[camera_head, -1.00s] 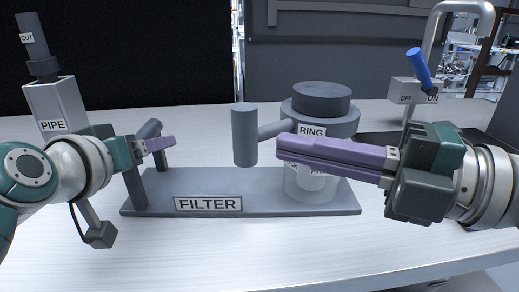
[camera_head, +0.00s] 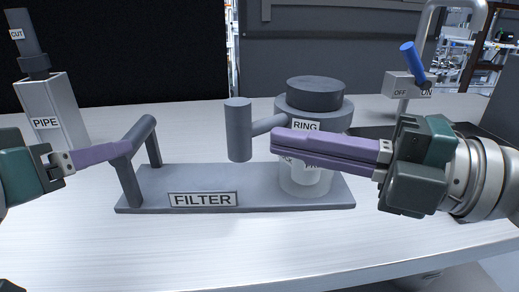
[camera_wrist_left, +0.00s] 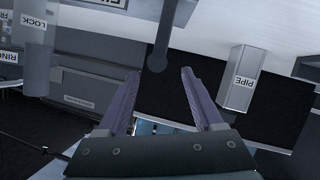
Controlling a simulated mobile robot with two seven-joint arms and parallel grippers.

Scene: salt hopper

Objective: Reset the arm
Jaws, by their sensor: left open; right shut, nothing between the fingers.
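My left gripper (camera_head: 118,150) is at the left of the head view, its purple fingers reaching to the left post of the grey handle frame (camera_head: 140,135) on the filter base. Contact cannot be told. In the left wrist view its two fingers (camera_wrist_left: 160,80) are spread apart with nothing between them. My right gripper (camera_head: 280,145) is shut and empty, its purple fingers lying across the front of the clear cylinder under the ring (camera_head: 316,112). The filter base (camera_head: 270,195) is a flat grey plate with a FILTER label.
A pipe block (camera_head: 60,105) stands at the back left, with a grey CUT piece (camera_head: 28,35) above it. A tap with a blue lever (camera_head: 413,62) and OFF/ON label stands at the right. The white table (camera_head: 150,245) is clear in front.

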